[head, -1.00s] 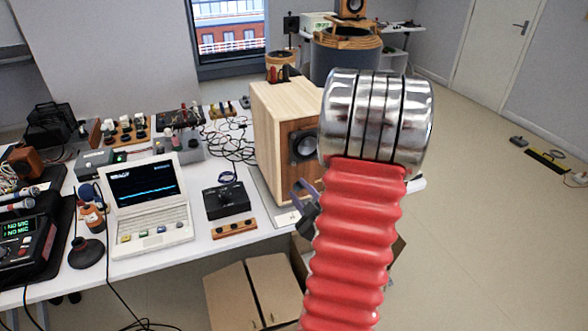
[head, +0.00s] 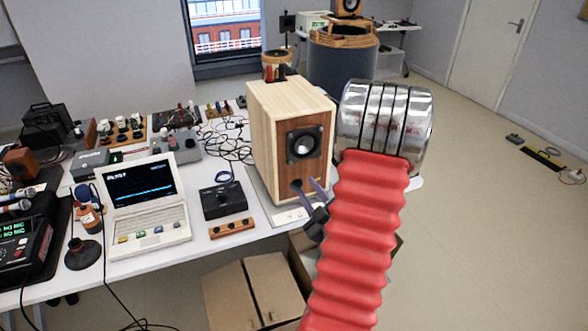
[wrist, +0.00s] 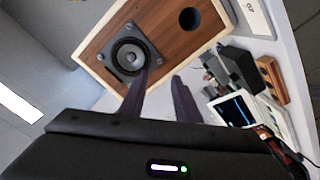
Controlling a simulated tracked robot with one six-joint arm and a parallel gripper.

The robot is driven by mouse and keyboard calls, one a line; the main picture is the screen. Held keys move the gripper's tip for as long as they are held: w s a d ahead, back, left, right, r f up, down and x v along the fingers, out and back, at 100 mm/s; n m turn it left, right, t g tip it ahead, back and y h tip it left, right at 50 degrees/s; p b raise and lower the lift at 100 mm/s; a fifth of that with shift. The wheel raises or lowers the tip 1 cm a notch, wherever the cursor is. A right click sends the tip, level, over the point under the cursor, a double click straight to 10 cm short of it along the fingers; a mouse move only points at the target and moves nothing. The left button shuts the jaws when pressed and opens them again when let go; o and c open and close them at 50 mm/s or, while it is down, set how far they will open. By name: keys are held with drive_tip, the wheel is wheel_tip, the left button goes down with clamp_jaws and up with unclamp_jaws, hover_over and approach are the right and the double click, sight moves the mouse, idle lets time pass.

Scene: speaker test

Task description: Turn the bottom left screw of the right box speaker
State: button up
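A wooden box speaker (head: 262,125) stands at the right end of the white table, its brown front facing my arm. A dark round driver (head: 305,144) sits in that front. In the wrist view the speaker (wrist: 165,45) appears tilted, with its driver (wrist: 130,55) and a dark round port (wrist: 189,18). My gripper (head: 308,185) is low in front of the speaker's front. Its two dark fingers (wrist: 160,85) are apart with nothing between them; the left one overlaps the driver's edge in the wrist view. Contact cannot be told.
A laptop (head: 143,200), a black box (head: 223,200) and a wooden strip (head: 232,227) lie left of the speaker on the table (head: 195,245). Cables tangle behind. Cardboard boxes (head: 255,290) stand below the table edge.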

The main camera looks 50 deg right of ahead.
sight(291, 164)
drive_tip(key=x, duration=1.1)
drive_tip(key=shift+w+d, duration=0.2)
drive_tip(key=shift+w, duration=0.1)
clamp_jaws()
